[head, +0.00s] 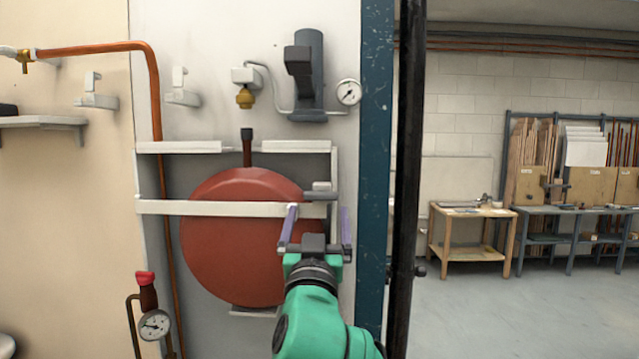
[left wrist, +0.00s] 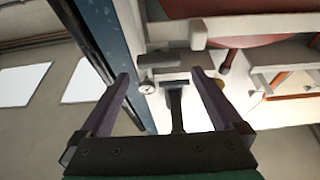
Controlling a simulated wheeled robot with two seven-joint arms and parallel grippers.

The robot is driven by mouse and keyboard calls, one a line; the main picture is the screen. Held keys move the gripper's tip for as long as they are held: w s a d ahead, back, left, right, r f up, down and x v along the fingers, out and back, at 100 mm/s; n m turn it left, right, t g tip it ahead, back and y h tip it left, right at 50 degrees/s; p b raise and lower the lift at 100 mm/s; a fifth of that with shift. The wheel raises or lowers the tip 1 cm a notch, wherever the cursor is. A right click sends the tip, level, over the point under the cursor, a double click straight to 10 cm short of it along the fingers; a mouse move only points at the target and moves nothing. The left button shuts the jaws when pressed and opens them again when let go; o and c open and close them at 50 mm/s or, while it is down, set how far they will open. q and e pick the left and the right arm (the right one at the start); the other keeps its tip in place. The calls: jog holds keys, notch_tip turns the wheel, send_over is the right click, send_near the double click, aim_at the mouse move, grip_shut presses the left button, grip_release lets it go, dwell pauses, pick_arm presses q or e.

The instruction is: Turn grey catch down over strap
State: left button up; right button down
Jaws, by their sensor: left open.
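The red tank (head: 235,255) hangs on the wall behind a white horizontal strap (head: 215,208). The grey catch (head: 321,195) sits at the strap's right end, just above it, its bar lying level. In the left wrist view, what looks like the catch (left wrist: 160,60) is a short grey bar beyond the fingertips, with the strap (left wrist: 260,24) near the top. My left gripper (head: 318,213) is open in front of the strap's right end, its fingers spread to either side, just below the catch. Its fingers also frame the left wrist view (left wrist: 160,85). Contact cannot be told. My right gripper is out of view.
A blue post (head: 376,150) and a black pipe (head: 408,150) stand close right of my left gripper. Above are a pressure gauge (head: 348,92) and a grey wall fitting (head: 308,75). A copper pipe (head: 155,110) runs down at left. Benches stand far right.

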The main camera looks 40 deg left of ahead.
aim_at(321, 199)
pick_arm(q)
jog(key=p+x, duration=0.1)
jog(key=x, duration=0.4)
jog(key=shift+w+a, duration=0.15)
jog(key=shift+w, duration=0.15)
jog(key=c, duration=1.1)
